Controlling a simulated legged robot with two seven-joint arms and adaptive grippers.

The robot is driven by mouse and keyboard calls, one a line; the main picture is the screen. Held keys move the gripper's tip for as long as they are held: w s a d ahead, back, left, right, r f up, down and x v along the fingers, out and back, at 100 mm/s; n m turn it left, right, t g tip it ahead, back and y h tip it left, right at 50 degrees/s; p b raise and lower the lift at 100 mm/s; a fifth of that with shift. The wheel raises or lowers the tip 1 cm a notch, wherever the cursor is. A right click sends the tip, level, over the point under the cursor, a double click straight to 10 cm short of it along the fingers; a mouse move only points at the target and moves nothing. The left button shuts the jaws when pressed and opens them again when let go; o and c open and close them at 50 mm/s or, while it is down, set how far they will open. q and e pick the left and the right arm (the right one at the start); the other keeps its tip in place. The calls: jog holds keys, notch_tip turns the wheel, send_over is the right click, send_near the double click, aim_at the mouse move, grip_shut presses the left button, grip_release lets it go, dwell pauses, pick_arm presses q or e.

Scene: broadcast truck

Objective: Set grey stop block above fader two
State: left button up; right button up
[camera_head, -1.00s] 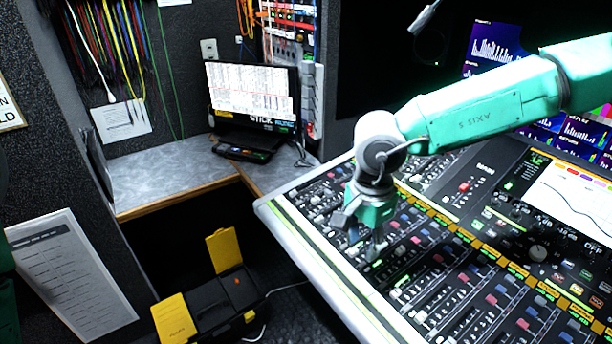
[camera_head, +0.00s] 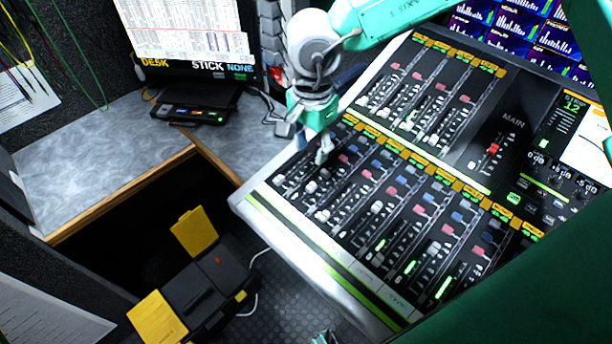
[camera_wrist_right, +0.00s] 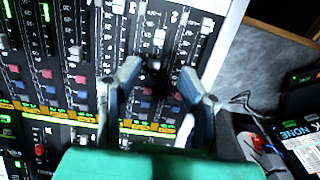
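The mixing console (camera_head: 305,258) fills the centre and right of the head view, with rows of faders. My right gripper (camera_head: 322,156) is over the upper part of its leftmost strips, fingertips pointing down. In the right wrist view its fingers stand apart (camera_wrist_right: 158,80), with no object clearly held. I cannot tell whether the fingertips touch the panel. I cannot make out the grey stop block, nor tell surely which strip is fader two. A small teal part (camera_head: 324,338) at the bottom edge may belong to my left arm.
A black and yellow toolbox (camera_head: 205,290) is on the floor. Screens (camera_head: 515,30) stand behind the console.

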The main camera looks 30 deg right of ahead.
aim_at(312, 185)
jog(key=f, duration=0.7)
jog(key=f+b, duration=0.1)
jog(key=f, duration=0.3)
jog(key=shift+d+f, duration=0.1)
jog(key=shift+d, duration=0.15)
jog(key=shift+a+f, duration=0.15)
jog(key=shift+f, duration=0.25)
grip_shut()
